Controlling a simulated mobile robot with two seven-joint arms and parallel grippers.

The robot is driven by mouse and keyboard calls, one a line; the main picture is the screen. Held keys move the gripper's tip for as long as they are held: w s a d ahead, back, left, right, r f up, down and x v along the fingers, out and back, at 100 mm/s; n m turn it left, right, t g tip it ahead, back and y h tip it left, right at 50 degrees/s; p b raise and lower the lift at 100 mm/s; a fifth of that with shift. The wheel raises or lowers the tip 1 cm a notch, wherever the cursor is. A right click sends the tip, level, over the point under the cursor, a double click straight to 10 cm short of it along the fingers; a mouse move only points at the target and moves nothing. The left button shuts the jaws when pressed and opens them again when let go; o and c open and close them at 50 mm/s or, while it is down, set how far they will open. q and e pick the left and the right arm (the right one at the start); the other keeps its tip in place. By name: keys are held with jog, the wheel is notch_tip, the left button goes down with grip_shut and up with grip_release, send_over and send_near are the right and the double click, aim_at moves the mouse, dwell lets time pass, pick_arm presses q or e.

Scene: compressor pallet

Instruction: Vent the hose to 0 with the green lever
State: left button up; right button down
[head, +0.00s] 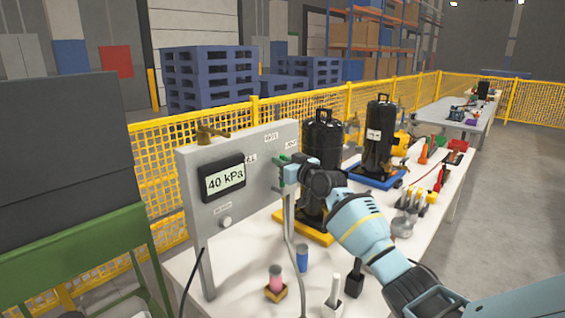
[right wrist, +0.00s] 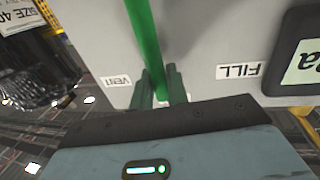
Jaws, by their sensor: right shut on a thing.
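A grey panel (head: 240,180) stands on the near part of the table, with a display (head: 223,181) reading 40 kPa. My right gripper (head: 284,163) is at the panel's right part, with its fingers at the green lever. In the right wrist view the green lever (right wrist: 145,38) passes between my right gripper's two green fingers (right wrist: 161,88), which are shut on it. A VENT label (right wrist: 116,81) is left of the lever and a FILL label (right wrist: 238,71) is right of it, both upside down there. My gripper hides much of the lever in the head view. My left gripper is not in view.
A black tank (head: 324,140) stands behind my right gripper, and another (head: 379,135) on a blue base farther back. A yellow mesh fence (head: 160,150) runs behind.

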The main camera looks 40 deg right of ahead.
jog(key=shift+d, duration=0.15)
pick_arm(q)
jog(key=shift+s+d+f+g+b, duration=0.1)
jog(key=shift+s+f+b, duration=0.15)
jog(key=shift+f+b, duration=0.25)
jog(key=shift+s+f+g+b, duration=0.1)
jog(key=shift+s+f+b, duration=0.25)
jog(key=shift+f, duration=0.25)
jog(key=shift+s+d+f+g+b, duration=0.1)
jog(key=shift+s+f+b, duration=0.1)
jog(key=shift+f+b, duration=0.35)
pick_arm(e)
jog(key=d+f+m+g+y, duration=0.1)
jog(key=d+f+m, duration=0.2)
jog(key=d+m, duration=0.4)
jog(key=shift+w+d+f+m+g, duration=0.35)
jog(key=shift+d+f+m+g, duration=0.05)
jog(key=shift+m, duration=0.7)
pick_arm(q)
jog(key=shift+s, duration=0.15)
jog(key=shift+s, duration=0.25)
pick_arm(e)
jog(key=c, duration=1.5)
grip_release()
jog(key=shift+o, duration=0.2)
jog(key=shift+s, duration=0.1)
